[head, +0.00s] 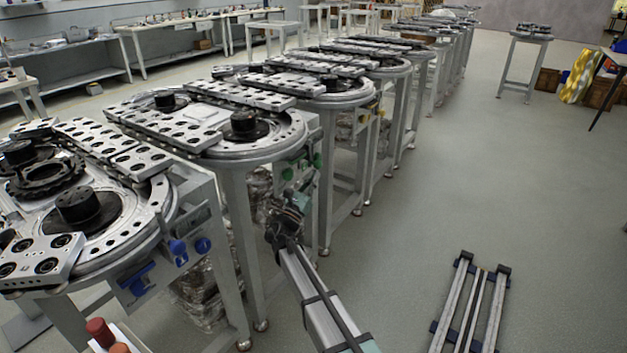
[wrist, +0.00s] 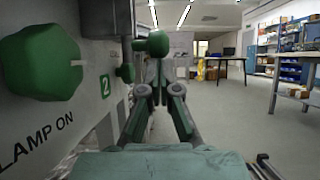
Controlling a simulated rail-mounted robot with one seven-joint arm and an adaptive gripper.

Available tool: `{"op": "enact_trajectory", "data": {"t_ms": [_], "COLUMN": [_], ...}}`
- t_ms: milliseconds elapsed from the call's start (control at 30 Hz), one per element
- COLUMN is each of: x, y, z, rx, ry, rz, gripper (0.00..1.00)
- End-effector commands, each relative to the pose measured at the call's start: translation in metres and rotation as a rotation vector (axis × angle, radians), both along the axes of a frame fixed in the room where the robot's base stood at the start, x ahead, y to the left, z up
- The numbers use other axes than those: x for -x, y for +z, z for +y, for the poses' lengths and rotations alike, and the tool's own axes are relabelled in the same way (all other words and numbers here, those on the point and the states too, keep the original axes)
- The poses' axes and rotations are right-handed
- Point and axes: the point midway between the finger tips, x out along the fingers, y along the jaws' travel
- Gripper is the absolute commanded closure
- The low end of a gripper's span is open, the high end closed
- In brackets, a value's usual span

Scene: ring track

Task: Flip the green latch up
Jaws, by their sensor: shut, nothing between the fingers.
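A green rounded knob (wrist: 155,43) on a short green arm sticks out beside a grey box on the panel in the wrist view; it looks like the green latch. A smaller green part (wrist: 126,73) sits just below and left of it. My gripper (wrist: 159,75) is shut and empty, its fingers pointing ahead just below the rounded knob. Whether they touch it cannot be told. In the head view my gripper (head: 280,207) is low beside the table's side panel, near small green controls (head: 287,173); the latch is not clearly distinguishable there.
A large green knob (wrist: 40,62) stands out from the panel close on the left, above "LAMP ON" lettering. Round-ended track tables (head: 245,140) run in a row into the distance. A rail (head: 470,305) lies on the floor. The floor to the right is mostly open.

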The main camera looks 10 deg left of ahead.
Motion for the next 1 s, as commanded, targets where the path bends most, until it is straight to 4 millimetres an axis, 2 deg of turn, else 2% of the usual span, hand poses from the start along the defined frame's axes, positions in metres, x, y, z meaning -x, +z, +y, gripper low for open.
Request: {"op": "enact_trajectory", "data": {"t_ms": [133, 300, 433, 833, 1000], "x": [0.0, 0.0, 0.0, 0.0, 0.001], "y": [0.016, 0.055, 0.073, 0.072, 0.059], "z": [0.0, 0.0, 0.0, 0.0, 0.0], "rx": [-0.001, -0.001, 0.0, 0.001, 0.001], "ry": [0.001, 0.001, 0.001, 0.0, -0.001], "rz": [0.0, -0.002, -0.001, -0.003, -0.001], "gripper": [1.0, 1.0, 1.0, 1.0, 1.0]}}
